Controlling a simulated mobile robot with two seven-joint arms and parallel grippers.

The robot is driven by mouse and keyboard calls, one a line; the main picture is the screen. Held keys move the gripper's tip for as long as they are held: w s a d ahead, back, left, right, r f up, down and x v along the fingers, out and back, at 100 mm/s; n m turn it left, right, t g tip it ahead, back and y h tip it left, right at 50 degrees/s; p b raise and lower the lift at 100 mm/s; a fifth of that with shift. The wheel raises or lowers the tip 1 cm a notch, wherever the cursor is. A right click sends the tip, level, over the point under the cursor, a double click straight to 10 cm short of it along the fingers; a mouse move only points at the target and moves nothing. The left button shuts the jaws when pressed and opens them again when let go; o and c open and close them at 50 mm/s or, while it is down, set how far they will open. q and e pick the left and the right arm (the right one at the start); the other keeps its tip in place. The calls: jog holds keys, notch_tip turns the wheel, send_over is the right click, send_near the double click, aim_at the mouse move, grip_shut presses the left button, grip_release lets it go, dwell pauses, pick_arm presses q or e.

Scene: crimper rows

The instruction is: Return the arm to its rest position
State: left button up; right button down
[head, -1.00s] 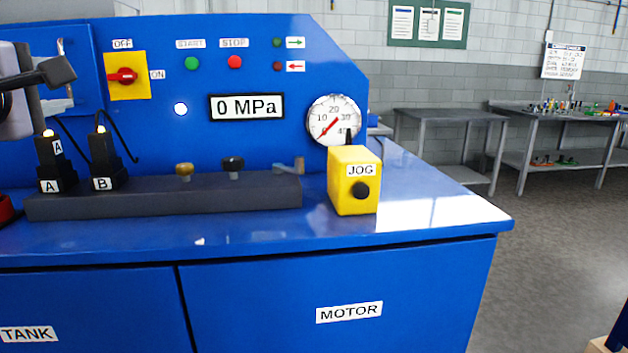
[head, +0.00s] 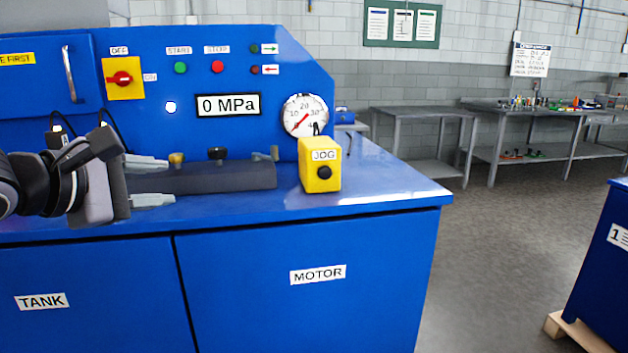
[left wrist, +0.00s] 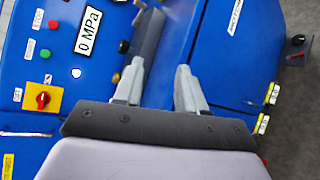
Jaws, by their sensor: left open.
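My left gripper (head: 150,181) comes in from the left in the head view, in front of the blue machine (head: 300,250). Its two grey fingers are apart with nothing between them, and they point right along the dark bar (head: 225,178) on the machine's ledge. The left wrist view also shows this gripper (left wrist: 158,75), with its fingers spread over the machine. My right gripper is not in view.
The yellow JOG box (head: 320,166) stands on the ledge right of the bar. The panel carries a red-on-yellow switch (head: 123,78), a 0 MPa display (head: 228,104) and a gauge (head: 305,115). Grey tables (head: 420,120) stand behind, and open floor lies right of the machine.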

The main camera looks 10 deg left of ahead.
pick_arm(q)
jog(key=s+d+f+n+g+h+p, duration=0.1)
jog(key=s+d+f+n+g+h, duration=0.15)
jog(key=d+f+n+h, duration=0.35)
jog(key=s+d+f+n+g+h+p, duration=0.1)
jog(key=s+d+f+n+g+h, duration=0.2)
jog(key=d+h, duration=0.5)
jog(key=s+a+f+n+t+y+p, duration=0.1)
jog(key=a+f+n+t+y, duration=0.4)
jog(key=n, duration=1.1)
jog(key=s+a+f+n+t+y+p, duration=0.15)
jog(key=f+n+t+y, duration=0.5)
jog(key=f+n, duration=0.75)
jog(key=s+f+n+g+y, duration=0.5)
jog(key=s+f+n+g, duration=0.3)
jog(key=f, duration=0.8)
jog(key=s+a+n, duration=0.1)
jog(key=s+n, duration=0.2)
jog(key=s, duration=0.1)
jog(key=shift+s+n+g+p, duration=0.3)
jog(key=shift+g+p, duration=0.05)
jog(key=shift+g, duration=0.05)
